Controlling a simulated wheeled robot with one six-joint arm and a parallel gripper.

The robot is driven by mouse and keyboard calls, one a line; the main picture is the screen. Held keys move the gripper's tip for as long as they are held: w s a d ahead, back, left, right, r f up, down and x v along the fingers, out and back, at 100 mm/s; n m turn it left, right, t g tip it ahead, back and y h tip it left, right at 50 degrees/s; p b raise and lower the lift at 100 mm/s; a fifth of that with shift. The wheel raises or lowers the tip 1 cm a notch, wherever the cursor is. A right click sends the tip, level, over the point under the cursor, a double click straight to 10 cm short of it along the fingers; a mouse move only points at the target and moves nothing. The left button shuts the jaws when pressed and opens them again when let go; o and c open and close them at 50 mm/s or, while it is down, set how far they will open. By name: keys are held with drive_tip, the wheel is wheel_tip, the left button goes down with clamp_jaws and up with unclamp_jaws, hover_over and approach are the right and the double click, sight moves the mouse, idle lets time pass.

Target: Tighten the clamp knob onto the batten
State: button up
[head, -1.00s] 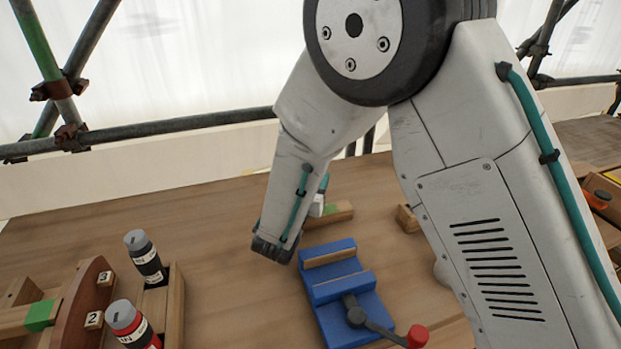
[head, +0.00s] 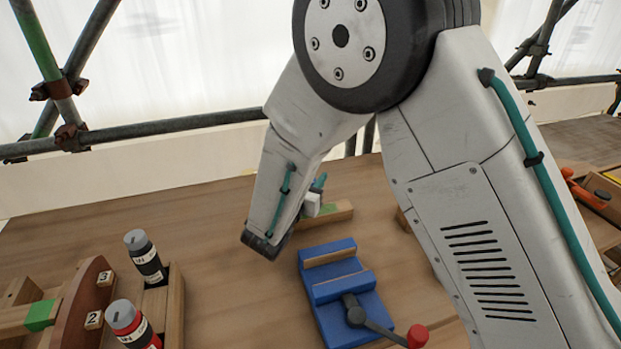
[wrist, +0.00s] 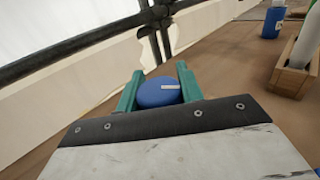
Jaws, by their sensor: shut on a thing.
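A round blue knob (wrist: 158,97) with a white mark on its top sits between the two teal fingers of my gripper (wrist: 160,78) in the wrist view. The fingers are shut on it from both sides. What lies under the knob is hidden, so I cannot tell whether it touches a clamp or batten. In the head view my own arm hides the knob and fingertips. A wooden strip with a green patch (head: 339,213) lies behind the blue vise, close to the end of my arm; I cannot tell if it is the batten.
A blue vise (head: 348,310) with a red-tipped handle (head: 417,336) stands front centre. Two bottles, one grey-capped (head: 137,240) and one red (head: 122,316), stand at left beside a numbered brown rack (head: 84,305). Scaffold pipes (head: 180,123) cross behind the table.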

drive_tip(key=m+g+h, duration=0.6)
drive_tip(key=h, duration=0.1)
drive_tip(key=shift+s+d, duration=0.3)
drive_tip(key=shift+d, duration=0.05)
drive_tip(key=m+g+h, duration=0.1)
drive_tip(key=m+g, duration=0.1)
drive_tip(key=g, duration=0.1)
drive_tip(key=m+g+h, duration=0.1)
drive_tip(key=m+g, duration=0.1)
drive_tip(key=g, duration=0.1)
drive_tip(key=s+m+g+h, duration=0.1)
drive_tip(key=m+g, duration=0.1)
drive_tip(key=g, duration=0.1)
drive_tip(key=shift+d+m+g, duration=0.2)
drive_tip(key=shift+m+g, duration=0.1)
drive_tip(key=shift+g, duration=0.1)
drive_tip(key=shift+s, duration=0.1)
drive_tip(key=o, duration=1)
